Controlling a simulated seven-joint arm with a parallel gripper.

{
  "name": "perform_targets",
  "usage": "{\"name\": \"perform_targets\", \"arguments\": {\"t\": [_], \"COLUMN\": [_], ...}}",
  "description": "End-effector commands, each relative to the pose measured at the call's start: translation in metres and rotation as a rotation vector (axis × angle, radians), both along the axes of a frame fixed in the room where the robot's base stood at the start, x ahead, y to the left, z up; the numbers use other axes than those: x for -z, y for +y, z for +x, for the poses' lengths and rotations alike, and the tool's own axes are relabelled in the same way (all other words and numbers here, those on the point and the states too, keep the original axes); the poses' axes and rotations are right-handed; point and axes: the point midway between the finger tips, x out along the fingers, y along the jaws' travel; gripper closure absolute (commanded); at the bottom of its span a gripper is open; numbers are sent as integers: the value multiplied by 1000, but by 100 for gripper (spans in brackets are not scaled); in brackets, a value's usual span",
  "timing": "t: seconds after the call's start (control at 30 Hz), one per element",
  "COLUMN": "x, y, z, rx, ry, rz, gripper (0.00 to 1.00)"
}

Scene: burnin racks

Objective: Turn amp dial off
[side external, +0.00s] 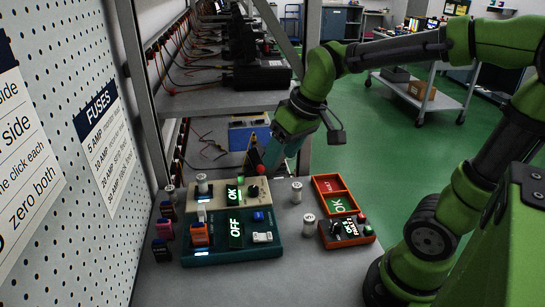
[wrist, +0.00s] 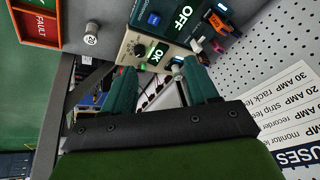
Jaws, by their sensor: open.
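A beige unit (side external: 219,198) with a black round dial (side external: 253,191) stands at the back of the bench. Its small display is lit green and reads OK. The dial also shows in the wrist view (wrist: 139,48), left of the OK display. No label naming an amp dial is readable. My gripper (side external: 270,160) is above and just behind the beige unit, apart from the dial. In the wrist view its two teal fingers (wrist: 158,66) are spread with nothing gripped between them.
A teal unit (side external: 262,252) reading OFF stands in front of the beige unit. Right of them are a small orange unit (side external: 345,241) and a red tray (side external: 327,184) with an OK sign. Several cylinders and coloured fuses stand around. A rack shelf (side external: 222,103) rises behind; a pegboard (side external: 85,60) stands left.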

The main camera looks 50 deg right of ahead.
Motion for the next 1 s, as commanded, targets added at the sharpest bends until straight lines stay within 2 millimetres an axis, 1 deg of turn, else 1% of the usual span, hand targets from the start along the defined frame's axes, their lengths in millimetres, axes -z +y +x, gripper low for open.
{"name": "perform_targets", "arguments": {"t": [0.03, 0.17, 0.2, 0.27, 0.3, 0.4, 0.5, 0.6, 0.67, 0.73, 0.87, 1.0], "x": [4, 13, 16, 21, 24, 30, 30, 23, 16, 14, 15, 26], "y": [-6, -20, -25, -31, -35, -45, -51, -54, -55, -56, -55, -55], "z": [18, 58, 69, 84, 93, 113, 128, 135, 136, 134, 132, 132], "rx": [-97, -430, -537, -697, -803, -1069, -1318, -1528, -1622, -1706, -1790, -1805], "ry": [44, 133, 156, 186, 200, 226, 230, 217, 207, 203, 196, 193], "rz": [-47, -165, -194, -229, -249, -291, -328, -366, -388, -396, -397, -397], "gripper": [41, 41, 41, 41, 41, 41, 41, 41, 41, 41, 41, 41]}}
